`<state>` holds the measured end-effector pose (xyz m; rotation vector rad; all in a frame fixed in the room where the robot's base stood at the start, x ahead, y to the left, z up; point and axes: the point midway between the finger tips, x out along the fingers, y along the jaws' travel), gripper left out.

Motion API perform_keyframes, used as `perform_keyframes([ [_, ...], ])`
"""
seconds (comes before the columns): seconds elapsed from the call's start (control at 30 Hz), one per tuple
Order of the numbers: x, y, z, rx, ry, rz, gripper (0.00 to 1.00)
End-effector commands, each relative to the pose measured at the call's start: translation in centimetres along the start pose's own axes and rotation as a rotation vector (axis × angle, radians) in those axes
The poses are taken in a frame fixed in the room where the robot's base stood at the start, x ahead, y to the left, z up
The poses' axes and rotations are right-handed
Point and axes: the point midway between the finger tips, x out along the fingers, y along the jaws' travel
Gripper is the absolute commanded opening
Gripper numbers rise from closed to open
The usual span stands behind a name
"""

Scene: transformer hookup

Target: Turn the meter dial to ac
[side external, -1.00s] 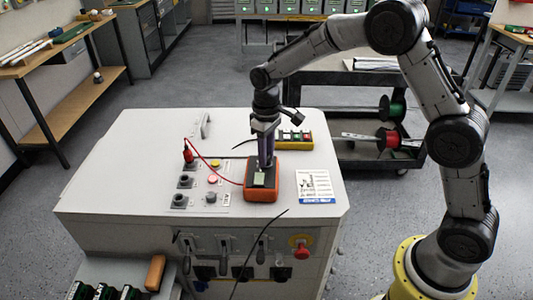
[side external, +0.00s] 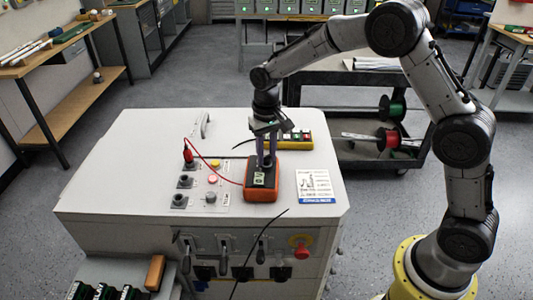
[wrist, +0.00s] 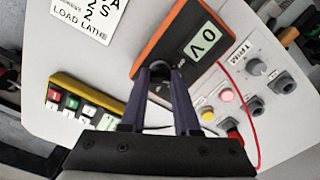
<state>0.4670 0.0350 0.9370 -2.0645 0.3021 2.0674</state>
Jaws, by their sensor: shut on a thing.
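The meter (side external: 262,192) is an orange-cased handheld with a dark face, lying on the grey cabinet top. In the wrist view the meter (wrist: 168,32) has a lit screen (wrist: 202,42) reading what looks like "0 V". My gripper (side external: 266,165) points down onto the end of the meter away from the screen. In the wrist view my gripper (wrist: 160,70) has its purple fingers on either side of the dark round dial (wrist: 160,69), shut on it. The fingers mostly hide the dial, and I cannot read its setting.
A red lead (side external: 220,171) runs from the meter to a red plug (side external: 188,155) at the panel of sockets and buttons. A yellow button box (side external: 293,141) lies behind the meter. A white label (side external: 314,185) is to its right.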

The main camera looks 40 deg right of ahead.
Motion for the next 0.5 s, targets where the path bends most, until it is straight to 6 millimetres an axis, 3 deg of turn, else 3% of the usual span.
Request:
perform_keyframes([
  [0.5, -0.16, -0.02, -0.11, 0.192, 0.004, -0.002, 0.0],
])
